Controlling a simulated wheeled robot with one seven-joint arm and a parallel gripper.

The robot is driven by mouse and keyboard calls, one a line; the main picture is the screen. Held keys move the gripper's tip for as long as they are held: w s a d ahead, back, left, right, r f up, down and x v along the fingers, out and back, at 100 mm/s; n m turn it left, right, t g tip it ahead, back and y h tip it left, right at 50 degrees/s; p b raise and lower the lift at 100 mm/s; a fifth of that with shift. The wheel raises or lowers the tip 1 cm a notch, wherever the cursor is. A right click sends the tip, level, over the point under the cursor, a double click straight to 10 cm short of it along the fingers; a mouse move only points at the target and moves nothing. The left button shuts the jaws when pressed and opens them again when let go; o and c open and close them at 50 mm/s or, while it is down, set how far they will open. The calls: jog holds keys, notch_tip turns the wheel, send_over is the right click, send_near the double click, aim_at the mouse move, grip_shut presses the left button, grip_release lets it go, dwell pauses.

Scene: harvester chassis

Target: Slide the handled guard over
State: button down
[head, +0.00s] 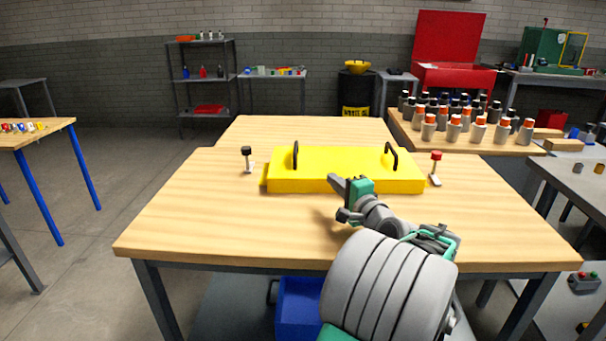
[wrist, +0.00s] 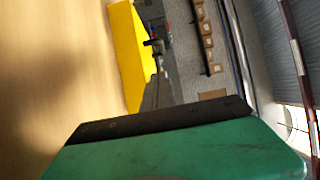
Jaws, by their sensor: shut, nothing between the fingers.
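The handled guard (head: 330,172) is a long yellow block lying across the middle of the wooden table, with two black arched handles, the left handle (head: 295,155) and the right handle (head: 391,155). The fingertips are not clear in that view.
A black-topped lever (head: 247,158) stands left of the guard and a red-topped lever (head: 435,167) right of it. The wooden table (head: 200,225) is bare in front and left. Several orange- and black-capped bottles (head: 468,125) stand on a table behind right. A blue bin (head: 300,303) is below.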

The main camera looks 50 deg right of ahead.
aim_at(305, 173)
jog(key=x, duration=0.9)
jog(key=shift+w+d+b, duration=0.1)
jog(key=shift+w+b, duration=0.15)
jog(key=shift+b, duration=0.1)
jog(key=w, duration=0.1)
jog(key=w+a, duration=0.1)
jog(key=w, duration=0.1)
jog(key=shift+w+a, duration=0.25)
jog(key=shift+w, duration=0.05)
jog(key=shift+d+r, duration=0.1)
